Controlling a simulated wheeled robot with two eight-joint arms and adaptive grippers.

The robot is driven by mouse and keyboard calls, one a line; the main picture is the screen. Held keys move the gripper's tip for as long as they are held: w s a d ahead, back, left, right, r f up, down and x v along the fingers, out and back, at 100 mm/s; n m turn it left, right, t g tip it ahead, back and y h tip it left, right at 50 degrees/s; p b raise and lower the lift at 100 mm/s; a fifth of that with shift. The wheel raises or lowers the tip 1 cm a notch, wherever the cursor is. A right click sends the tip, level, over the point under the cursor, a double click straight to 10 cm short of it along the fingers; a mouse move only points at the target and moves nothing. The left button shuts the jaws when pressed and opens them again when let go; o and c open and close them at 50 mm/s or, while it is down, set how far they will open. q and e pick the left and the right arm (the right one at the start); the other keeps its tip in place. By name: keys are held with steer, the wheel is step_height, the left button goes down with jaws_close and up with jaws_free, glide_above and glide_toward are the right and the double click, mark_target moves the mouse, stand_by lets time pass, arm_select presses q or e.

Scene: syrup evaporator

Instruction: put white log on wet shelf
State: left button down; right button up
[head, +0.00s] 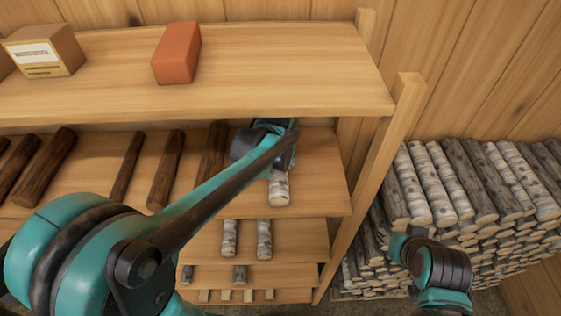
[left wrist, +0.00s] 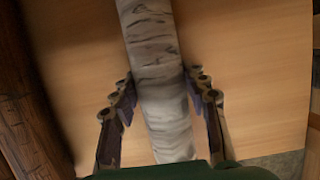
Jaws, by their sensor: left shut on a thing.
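A white birch log (head: 279,190) is at the right end of the shelf (head: 318,180) below the top board, beside several dark logs. My left gripper (head: 284,150) reaches under the top board and is shut on this log. In the left wrist view, the fingers (left wrist: 165,105) stand on both sides of the log (left wrist: 152,50), above a bare wooden board (left wrist: 235,60). I cannot tell whether the log touches the board. No label or wetness shows which shelf is wet. The end of my right arm (head: 425,262) is at the lower right; its fingers cannot be made out.
A red brick (head: 176,53) and a box (head: 44,50) stand on the top board (head: 290,70). Dark logs (head: 165,170) fill the shelf's left side. Two white logs (head: 264,239) lie one shelf lower. A shelf post (head: 385,165) and a log stack (head: 470,190) are on the right.

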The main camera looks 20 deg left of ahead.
mark_target(278, 195)
arm_select(q)
steer(key=shift+w+a+f, duration=0.15)
steer(key=shift+w+a, duration=0.05)
steer(key=shift+a, duration=0.05)
steer(key=c, duration=0.9)
jaws_free()
steer(key=shift+w, duration=0.1)
steer(key=shift+o, duration=0.4)
steer(key=shift+d, duration=0.1)
steer(key=shift+s+d, duration=0.2)
steer(key=shift+d, duration=0.05)
steer(key=shift+a+r, duration=0.2)
steer(key=shift+r, duration=0.1)
steer(key=shift+s+r, duration=0.1)
steer(key=shift+r, duration=0.3)
steer(key=s+d, duration=0.1)
steer(key=s, duration=0.3)
steer(key=s+d, duration=0.1)
steer(key=s, duration=0.2)
steer(key=s+d, duration=0.1)
steer(key=s, duration=0.3)
steer(key=shift+s+d+b, duration=0.3)
steer(key=shift+s+b, duration=0.05)
steer(key=shift+b, duration=0.05)
arm_select(e)
steer(key=shift+w+f, duration=0.1)
steer(key=shift+f, duration=0.35)
steer(key=shift+a, duration=0.1)
arm_select(q)
steer(key=shift+s, duration=0.1)
